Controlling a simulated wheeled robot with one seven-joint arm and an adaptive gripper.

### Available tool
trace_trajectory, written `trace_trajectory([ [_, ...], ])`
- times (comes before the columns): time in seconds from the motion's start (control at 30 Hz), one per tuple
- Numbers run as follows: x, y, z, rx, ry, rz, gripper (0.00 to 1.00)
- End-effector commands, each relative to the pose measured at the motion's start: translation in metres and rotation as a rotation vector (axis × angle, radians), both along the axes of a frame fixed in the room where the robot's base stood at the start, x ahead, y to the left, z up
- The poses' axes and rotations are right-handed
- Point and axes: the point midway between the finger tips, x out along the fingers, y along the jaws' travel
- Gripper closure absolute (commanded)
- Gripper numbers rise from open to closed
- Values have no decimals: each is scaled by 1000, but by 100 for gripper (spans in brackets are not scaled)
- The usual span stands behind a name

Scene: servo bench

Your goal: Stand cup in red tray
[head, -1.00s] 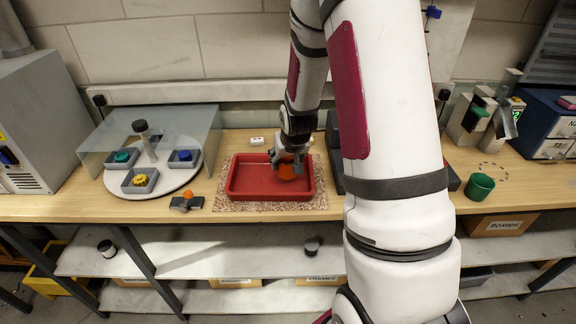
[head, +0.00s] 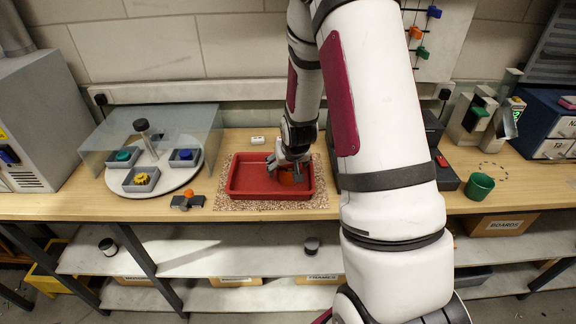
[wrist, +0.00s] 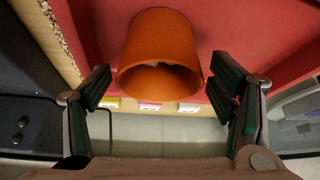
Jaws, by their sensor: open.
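My gripper (wrist: 163,82) is open, with one finger on each side of the picture. Gaps show between both fingers and the cup, and nothing is held.
A green cup (head: 480,186) stands on the bench to the right. A dark box with a red button (head: 441,161) is right of the tray. A round white turntable (head: 175,176) with small bins is under a clear cover at left.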

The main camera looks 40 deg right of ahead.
Motion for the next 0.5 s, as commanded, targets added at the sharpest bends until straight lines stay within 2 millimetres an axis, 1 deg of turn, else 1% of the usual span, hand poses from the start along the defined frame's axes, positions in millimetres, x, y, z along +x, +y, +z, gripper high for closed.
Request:
trace_trajectory([
  [0.1, 0, 0, 2, 0, -1, 0, 23],
  [0.23, -4, 1, 12, -1, -2, 0, 23],
  [0.37, -12, 6, 29, -2, -4, 0, 23],
  [0.5, -24, 11, 52, -2, -4, 0, 23],
])
